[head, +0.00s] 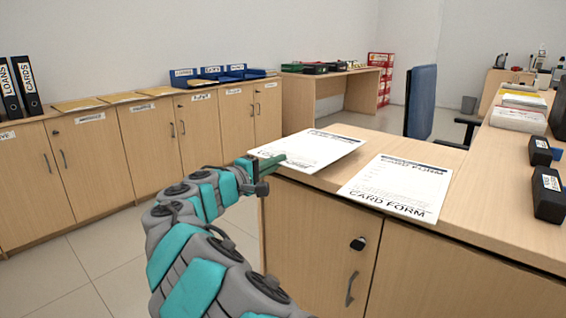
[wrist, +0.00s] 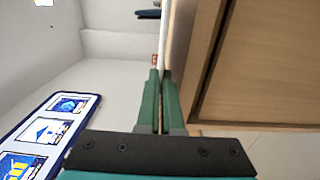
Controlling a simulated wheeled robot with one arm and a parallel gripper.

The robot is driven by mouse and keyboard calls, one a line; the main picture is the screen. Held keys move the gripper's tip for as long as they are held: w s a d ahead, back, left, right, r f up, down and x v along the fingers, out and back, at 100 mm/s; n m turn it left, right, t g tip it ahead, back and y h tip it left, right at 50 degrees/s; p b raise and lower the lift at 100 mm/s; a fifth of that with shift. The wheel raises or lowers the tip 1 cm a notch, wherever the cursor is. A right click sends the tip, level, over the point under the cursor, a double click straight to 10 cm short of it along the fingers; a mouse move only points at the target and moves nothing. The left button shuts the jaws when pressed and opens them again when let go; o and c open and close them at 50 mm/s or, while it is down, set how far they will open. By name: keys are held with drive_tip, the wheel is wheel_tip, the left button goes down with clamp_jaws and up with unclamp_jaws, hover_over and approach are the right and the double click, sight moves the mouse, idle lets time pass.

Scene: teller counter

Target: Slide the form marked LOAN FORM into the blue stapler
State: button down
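A white printed form (head: 318,148) lies at the left end of the wooden counter, its left corner jutting past the edge. Large lettering on its near side is mostly covered by my gripper (head: 272,164); the visible start fits LOAN FORM. In the wrist view my gripper's green fingers (wrist: 161,80) are close together, with the thin white edge of the form (wrist: 164,40) between them. A blue part (head: 558,154) shows at the right picture edge beside a black device; I cannot tell whether it is the blue stapler.
A sheet marked CARD FORM (head: 396,186) lies right of the held form. Two black devices (head: 540,151) (head: 548,194) stand farther right on the counter. Paper stacks (head: 519,118) lie behind them. A blue chair (head: 420,100) stands behind the counter.

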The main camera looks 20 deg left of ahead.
drive_tip(key=s+a+r+p, duration=0.1)
drive_tip(key=s+a+r, duration=0.3)
drive_tip(key=s, duration=0.6)
drive_tip(key=shift+s+a+p, duration=0.15)
drive_tip(key=shift+s+p, duration=0.15)
drive_tip(key=shift+w, duration=0.1)
drive_tip(key=w+d+f, duration=0.1)
drive_tip(key=w, duration=0.3)
drive_tip(key=w+d+f+b, duration=0.1)
drive_tip(key=w+d+f, duration=0.1)
drive_tip(key=w, duration=0.2)
drive_tip(key=w+d+f+b, duration=0.1)
drive_tip(key=w+d, duration=0.1)
drive_tip(key=w, duration=0.2)
drive_tip(key=shift+w+d+f, duration=0.15)
drive_tip(key=shift+w+f, duration=0.15)
drive_tip(key=shift+f, duration=0.05)
drive_tip(key=shift+s, duration=0.1)
